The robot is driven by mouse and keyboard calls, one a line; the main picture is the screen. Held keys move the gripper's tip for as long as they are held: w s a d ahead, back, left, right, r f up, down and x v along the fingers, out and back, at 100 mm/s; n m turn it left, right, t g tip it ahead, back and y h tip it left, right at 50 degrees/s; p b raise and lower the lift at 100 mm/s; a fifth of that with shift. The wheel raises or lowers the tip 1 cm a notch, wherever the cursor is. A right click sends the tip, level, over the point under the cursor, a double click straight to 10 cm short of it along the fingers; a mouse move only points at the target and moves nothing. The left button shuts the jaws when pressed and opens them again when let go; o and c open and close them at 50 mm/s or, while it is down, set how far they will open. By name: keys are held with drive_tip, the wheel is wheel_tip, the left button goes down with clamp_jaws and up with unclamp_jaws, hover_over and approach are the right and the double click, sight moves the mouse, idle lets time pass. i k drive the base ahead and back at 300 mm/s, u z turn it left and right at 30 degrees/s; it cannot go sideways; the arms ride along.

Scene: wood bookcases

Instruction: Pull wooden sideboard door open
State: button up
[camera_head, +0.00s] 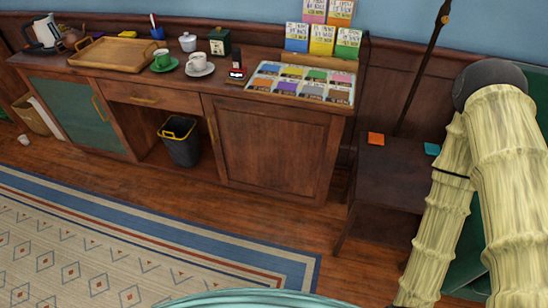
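The wooden sideboard (190,84) stands against the wall, across the left and middle of the head view. Its right door (268,148) is a brown wood panel and looks closed, with a brass handle (212,132) near its left edge. Its left door (75,117) has a green panel and also looks closed, with a brass handle (99,108) near its right edge. Between them is a shut drawer above an open bay. My gripper is not in view.
A black bin (180,141) stands in the open bay. Cups, a wooden tray (118,54) and a card display (300,84) sit on top. A dark side table (395,180) stands to the right. A patterned rug (120,250) and bare floor lie in front.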

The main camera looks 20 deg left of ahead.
sight(283, 152)
drive_tip(key=k, duration=1.2)
drive_tip(key=u, duration=1.1)
drive_tip(key=i, duration=1.55)
drive_tip(key=z, duration=0.5)
